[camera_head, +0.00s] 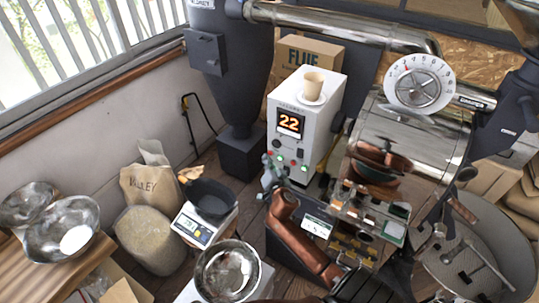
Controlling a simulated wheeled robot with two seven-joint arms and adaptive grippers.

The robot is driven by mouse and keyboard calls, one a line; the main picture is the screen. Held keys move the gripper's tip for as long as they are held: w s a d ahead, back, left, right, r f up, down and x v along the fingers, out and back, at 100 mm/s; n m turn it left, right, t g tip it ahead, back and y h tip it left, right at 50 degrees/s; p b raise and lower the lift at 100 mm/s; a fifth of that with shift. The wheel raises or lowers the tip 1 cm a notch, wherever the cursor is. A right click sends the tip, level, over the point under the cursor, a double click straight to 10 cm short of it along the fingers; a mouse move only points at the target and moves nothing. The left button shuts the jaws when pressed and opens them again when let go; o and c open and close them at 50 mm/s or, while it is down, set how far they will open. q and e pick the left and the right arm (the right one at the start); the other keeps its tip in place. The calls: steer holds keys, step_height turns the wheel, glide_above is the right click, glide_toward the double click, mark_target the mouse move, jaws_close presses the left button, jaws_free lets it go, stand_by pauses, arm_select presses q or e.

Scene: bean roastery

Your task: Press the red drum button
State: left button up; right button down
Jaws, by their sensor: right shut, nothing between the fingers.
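My right gripper (267,160) is shut and empty, just in front of the lower left of this panel, below the red button. I cannot tell whether its tips touch the panel. My left gripper is not in view.
The metal roaster drum (405,130) with a round dial (419,84) stands at the right. A scale (192,228) carrying a black bowl (210,200) and a steel bowl (228,271) are at the lower left of my gripper. A paper cup (313,84) stands on the box.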

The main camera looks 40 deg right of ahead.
steer(key=shift+w+d, duration=0.15)
steer(key=shift+d, duration=0.3)
stand_by(0.5)
steer(key=shift+a, duration=0.2)
steer(key=shift+s+a, duration=0.3)
steer(key=shift+a, duration=0.35)
steer(key=shift+s+a, duration=0.2)
steer(key=shift+a, duration=0.6)
steer(key=shift+s+a, duration=0.25)
steer(key=shift+a, duration=0.55)
steer(key=shift+s+a, duration=0.2)
steer(key=shift+a, duration=0.6)
